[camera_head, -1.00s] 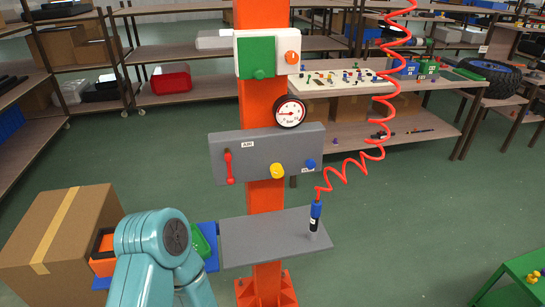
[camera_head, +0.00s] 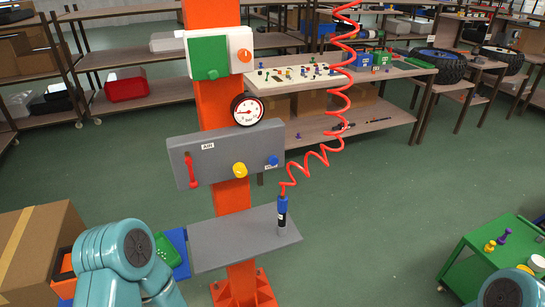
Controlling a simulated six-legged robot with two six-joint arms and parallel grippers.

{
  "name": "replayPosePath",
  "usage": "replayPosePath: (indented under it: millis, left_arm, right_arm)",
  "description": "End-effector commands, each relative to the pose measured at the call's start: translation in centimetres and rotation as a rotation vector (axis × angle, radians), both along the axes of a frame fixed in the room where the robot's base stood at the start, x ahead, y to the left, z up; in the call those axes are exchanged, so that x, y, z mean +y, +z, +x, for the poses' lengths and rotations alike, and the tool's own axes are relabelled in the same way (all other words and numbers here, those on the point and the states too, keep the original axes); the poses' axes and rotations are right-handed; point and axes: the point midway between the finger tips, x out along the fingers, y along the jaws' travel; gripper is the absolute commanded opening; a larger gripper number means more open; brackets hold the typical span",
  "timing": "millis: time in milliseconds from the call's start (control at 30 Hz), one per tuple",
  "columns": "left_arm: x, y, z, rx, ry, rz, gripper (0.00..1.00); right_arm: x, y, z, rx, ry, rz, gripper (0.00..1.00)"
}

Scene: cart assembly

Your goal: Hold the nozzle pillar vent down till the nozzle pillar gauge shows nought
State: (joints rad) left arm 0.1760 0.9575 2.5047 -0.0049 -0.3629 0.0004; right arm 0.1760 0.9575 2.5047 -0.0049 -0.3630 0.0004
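The orange nozzle pillar (camera_head: 221,110) stands left of centre. Its round white gauge (camera_head: 247,110) has a black rim; the needle is too small to read surely. Below it, a grey panel (camera_head: 208,158) labelled AIR carries a red lever (camera_head: 189,166), a yellow knob (camera_head: 240,170) and a small blue button (camera_head: 272,160) with a tiny label, unreadable here. I cannot tell which one is the vent. A blue and black nozzle (camera_head: 282,212) stands upright on the grey shelf (camera_head: 225,242). Teal links of my arms show at the bottom left and bottom right; neither gripper is in view.
A red coiled hose (camera_head: 341,100) runs from above down to the nozzle. A cardboard box (camera_head: 38,245) and a blue tray (camera_head: 178,245) are at lower left. A green cart (camera_head: 490,250) is at right. The floor between pillar and cart is clear.

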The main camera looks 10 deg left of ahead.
Motion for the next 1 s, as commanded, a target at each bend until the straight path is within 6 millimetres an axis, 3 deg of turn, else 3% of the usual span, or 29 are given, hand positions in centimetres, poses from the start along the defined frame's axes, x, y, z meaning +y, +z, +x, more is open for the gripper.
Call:
replayPosePath:
  millis: [367, 567, 1000]
  left_arm:
    - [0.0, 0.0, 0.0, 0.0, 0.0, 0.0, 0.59]
    - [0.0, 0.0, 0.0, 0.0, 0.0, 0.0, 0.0]
    - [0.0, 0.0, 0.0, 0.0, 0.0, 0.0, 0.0]
  right_arm:
    - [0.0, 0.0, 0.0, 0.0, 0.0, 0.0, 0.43]
    - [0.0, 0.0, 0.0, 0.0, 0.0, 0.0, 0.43]
    - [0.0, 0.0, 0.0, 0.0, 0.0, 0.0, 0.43]
